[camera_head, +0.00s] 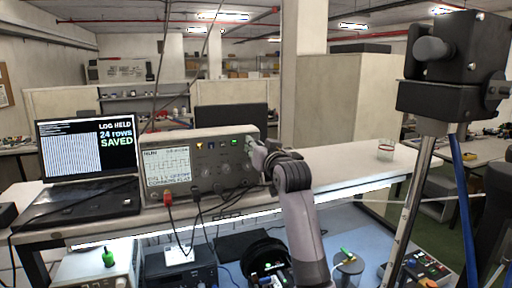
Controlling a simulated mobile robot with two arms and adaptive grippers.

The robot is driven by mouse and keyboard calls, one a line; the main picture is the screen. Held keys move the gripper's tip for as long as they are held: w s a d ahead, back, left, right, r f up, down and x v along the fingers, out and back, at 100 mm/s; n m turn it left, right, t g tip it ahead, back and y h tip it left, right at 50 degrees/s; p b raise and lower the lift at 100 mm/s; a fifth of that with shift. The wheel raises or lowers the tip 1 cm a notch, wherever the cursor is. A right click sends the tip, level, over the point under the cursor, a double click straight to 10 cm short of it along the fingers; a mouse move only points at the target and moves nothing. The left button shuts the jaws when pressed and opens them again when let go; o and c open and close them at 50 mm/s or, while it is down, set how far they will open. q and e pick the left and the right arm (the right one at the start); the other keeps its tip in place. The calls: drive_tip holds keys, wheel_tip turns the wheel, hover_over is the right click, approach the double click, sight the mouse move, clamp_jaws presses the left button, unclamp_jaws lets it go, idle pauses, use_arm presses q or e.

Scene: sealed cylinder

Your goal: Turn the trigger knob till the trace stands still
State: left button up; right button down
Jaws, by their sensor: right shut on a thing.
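The oscilloscope (197,142) stands on the bench shelf, with a lit screen (168,168) at its left showing a stepped trace and lines of small text. Several knobs and small lit buttons sit right of the screen. My right gripper (254,150) is at the right end of the front panel, shut on what appears to be the trigger knob, which its fingers hide. My right arm comes up from below and covers that corner. From a single picture I cannot tell whether the trace moves. My left gripper is not in view.
A laptop (88,146) at the left reads "LOG HELD 24 rows SAVED". Cables hang from the oscilloscope's front over power supplies below. A black device on a pole (455,75) rises at the far right.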

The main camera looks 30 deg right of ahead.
drive_tip(key=c, duration=1.4)
unclamp_jaws()
drive_tip(key=shift+s, duration=0.1)
drive_tip(key=v, duration=1.1)
drive_tip(key=shift+s+a, duration=0.2)
drive_tip(key=shift+s, duration=0.2)
drive_tip(key=shift+f, duration=0.1)
